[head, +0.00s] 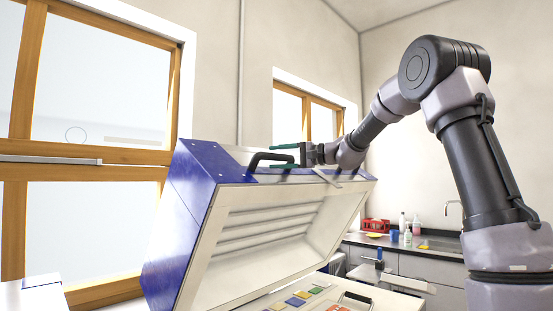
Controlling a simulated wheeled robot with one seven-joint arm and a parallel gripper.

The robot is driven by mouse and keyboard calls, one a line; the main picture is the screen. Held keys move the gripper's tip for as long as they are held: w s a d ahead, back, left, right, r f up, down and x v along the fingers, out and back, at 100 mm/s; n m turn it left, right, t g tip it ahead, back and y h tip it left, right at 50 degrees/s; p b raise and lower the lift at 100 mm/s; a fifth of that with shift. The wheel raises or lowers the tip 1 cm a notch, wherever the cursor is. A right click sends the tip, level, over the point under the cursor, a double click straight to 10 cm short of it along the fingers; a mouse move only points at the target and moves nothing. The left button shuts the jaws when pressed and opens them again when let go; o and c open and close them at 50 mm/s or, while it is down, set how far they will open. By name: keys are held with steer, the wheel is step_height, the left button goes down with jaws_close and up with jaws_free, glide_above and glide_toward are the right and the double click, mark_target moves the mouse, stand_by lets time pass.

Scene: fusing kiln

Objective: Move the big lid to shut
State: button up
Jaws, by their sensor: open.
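The big lid (190,191) of the kiln is raised and tilted open, with blue outer faces and a pale ribbed inside facing me. A dark bar handle (270,157) sits on its upper edge. My gripper (285,156) is at the handle, reaching in from the right with its greenish fingers pointing left. The fingers are apart, close to the handle's right part; I cannot tell whether they touch it. Below the lid, the kiln base (383,300) shows partly, with several coloured square pieces (297,301) on it.
A counter with a sink (440,244), bottles (403,222) and a red rack (376,226) stands at the back right. Wooden-framed windows (95,165) are behind the lid at left. A white surface (32,292) shows at the lower left.

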steer(key=shift+w+a, duration=0.1)
steer(key=shift+a, duration=0.15)
jaws_close()
steer(key=shift+f, duration=0.1)
stand_by(1.2)
